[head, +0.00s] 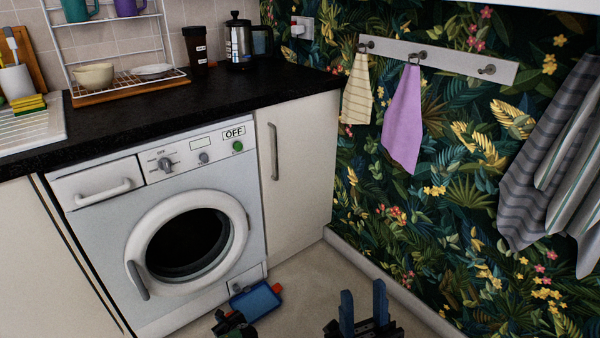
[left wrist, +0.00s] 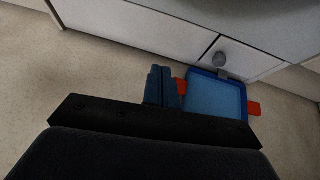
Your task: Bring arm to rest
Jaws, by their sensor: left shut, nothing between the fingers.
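My right gripper (head: 363,300) shows at the bottom of the head view, its two blue fingers apart and upright, with nothing visible between them. My left gripper shows only partly at the bottom edge of the head view (head: 232,322), low in front of the washing machine. In the left wrist view, the left gripper's dark blue fingers (left wrist: 161,86) are together and empty. They appear beside a blue tray with orange-red handles (left wrist: 214,96), which also shows in the head view (head: 255,300) near the machine's lower corner; contact cannot be told.
A white washing machine (head: 160,215) with its round door shut stands under the black worktop (head: 190,105). A shut cupboard door (head: 303,150) is to its right. Cloths hang on the patterned wall, including a purple one (head: 402,120). The floor (head: 310,285) between machine and wall is mostly bare.

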